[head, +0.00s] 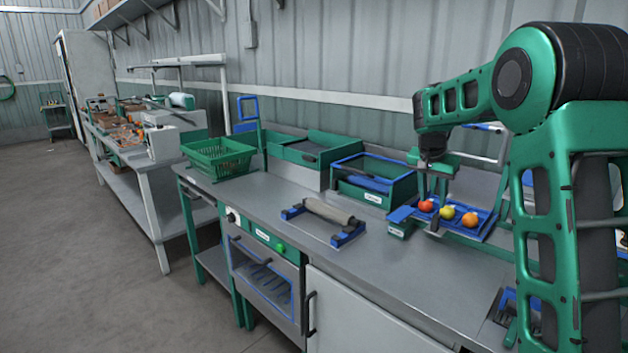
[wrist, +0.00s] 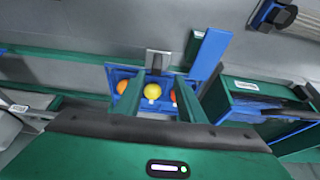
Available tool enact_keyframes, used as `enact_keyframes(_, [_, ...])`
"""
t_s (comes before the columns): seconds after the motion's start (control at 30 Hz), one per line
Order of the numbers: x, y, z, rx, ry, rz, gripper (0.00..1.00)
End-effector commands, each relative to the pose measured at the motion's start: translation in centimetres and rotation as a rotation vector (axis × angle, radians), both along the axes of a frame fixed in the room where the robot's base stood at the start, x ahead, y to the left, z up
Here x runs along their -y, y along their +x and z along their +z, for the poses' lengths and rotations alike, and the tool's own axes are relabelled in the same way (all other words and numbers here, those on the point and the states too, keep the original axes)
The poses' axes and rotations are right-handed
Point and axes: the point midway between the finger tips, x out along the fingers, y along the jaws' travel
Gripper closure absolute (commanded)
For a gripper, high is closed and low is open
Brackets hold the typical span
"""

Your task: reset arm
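My gripper (head: 433,193) points down over the blue tray (head: 487,226) on the right part of the bench. Its two fingers stand apart with nothing seen held between them. In the tray sit a red tomato (head: 426,206), a yellow tomato (head: 446,212) and an orange tomato (head: 469,219) in a row. In the wrist view, the open gripper (wrist: 158,82) frames the yellow tomato (wrist: 152,91). The orange tomato (wrist: 122,86) is at the left finger, and the red one (wrist: 173,97) is partly hidden by the right finger.
A green and blue bin (head: 376,182) stands left of the tray. A roller on a blue stand (head: 330,212) lies mid-bench, and a green basket (head: 218,158) is at the far left end. Bare bench top (head: 390,265) lies in front.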

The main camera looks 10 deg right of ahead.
Motion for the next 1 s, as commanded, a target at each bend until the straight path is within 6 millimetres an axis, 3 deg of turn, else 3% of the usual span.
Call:
enact_keyframes(0.17, [0.9,-5.1,0.9,-0.038,0.015,0.022,0.64])
enact_keyframes(0.47, [1.1,-20.1,0.8,-0.15,0.084,0.115,0.64])
enact_keyframes(0.8, [-2.2,-36.7,-2.5,-0.248,0.193,0.246,0.64])
enact_keyframes(1.0, [-4.9,-43.7,-5.1,-0.282,0.25,0.319,0.64])
